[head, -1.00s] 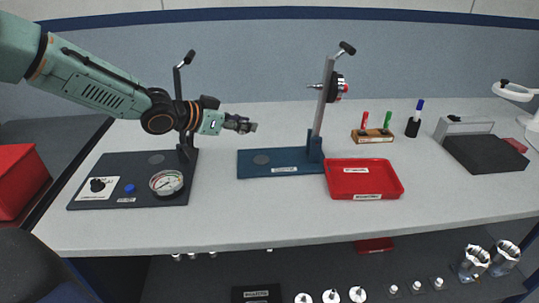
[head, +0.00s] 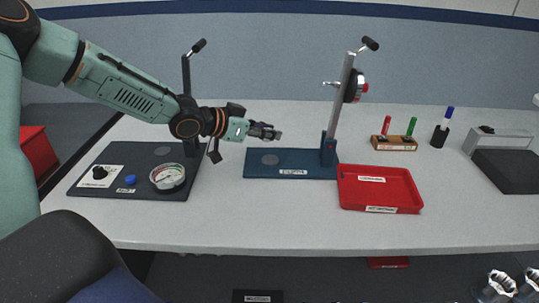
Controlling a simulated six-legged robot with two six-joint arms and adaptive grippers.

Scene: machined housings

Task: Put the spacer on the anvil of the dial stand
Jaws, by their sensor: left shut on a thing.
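The dial stand (head: 331,148) has a blue base, an upright grey column and a dark, red-trimmed dial near its top, seen from the side. The piece appears clear of the anvil, though the gap is hard to judge. My right gripper is out of view.
A red tray (head: 381,196) is right of the stand's base. A pen holder (head: 393,144), a marker cup (head: 439,136) and a dark block (head: 505,170) are further right.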

